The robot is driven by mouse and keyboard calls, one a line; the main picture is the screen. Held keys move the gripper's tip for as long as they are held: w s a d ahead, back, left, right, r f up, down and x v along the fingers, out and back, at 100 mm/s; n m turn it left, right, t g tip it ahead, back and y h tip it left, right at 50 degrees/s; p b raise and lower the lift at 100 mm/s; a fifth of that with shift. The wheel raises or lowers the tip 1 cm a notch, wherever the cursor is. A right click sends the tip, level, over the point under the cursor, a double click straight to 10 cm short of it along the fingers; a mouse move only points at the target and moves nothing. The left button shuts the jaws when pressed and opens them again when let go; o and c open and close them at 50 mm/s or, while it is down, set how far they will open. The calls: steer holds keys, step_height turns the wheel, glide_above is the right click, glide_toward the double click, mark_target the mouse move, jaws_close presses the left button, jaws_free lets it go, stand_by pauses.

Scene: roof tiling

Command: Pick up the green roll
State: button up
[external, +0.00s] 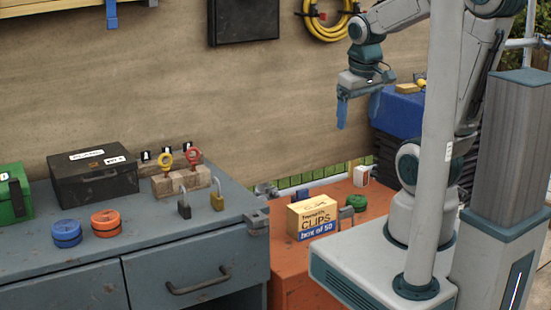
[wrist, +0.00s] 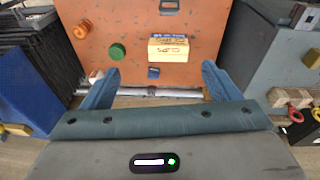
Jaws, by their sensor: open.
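The green roll (wrist: 117,51) lies on the orange cabinet top (wrist: 200,75), left of the clips box in the wrist view. My gripper (external: 343,112) is open and empty, pointing down high above the orange cabinet. In the wrist view its blue fingers (wrist: 158,82) are spread wide, with the green roll ahead of them and left of centre. Nothing is between the fingers.
On the cabinet, a cardboard clips box (external: 312,216), a blue item (external: 357,201) and an orange roll (wrist: 82,30) stand near the green roll. A grey bench (external: 180,240) with a black case (external: 93,174) is at the left.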

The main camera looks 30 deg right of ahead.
steer(key=w+d+f+n+g+h+b, duration=0.6)
steer(key=w+d+f+b, duration=0.4)
steer(key=f, duration=0.5)
steer(key=n+h+b, duration=0.6)
steer(key=n, duration=0.1)
glide_above(354, 198)
steer(key=f, duration=1.4)
steer(key=shift+a, duration=0.2)
steer(key=shift+f, duration=2)
step_height(354, 198, down, 4)
steer(key=shift+s+r+b, duration=0.1)
steer(key=shift+r+b, duration=0.05)
steer(key=shift+b, duration=0.4)
steer(key=x, duration=0.3)
steer(key=shift+d+r, duration=0.1)
steer(key=shift+r, duration=0.25)
steer(key=c, duration=1.1)
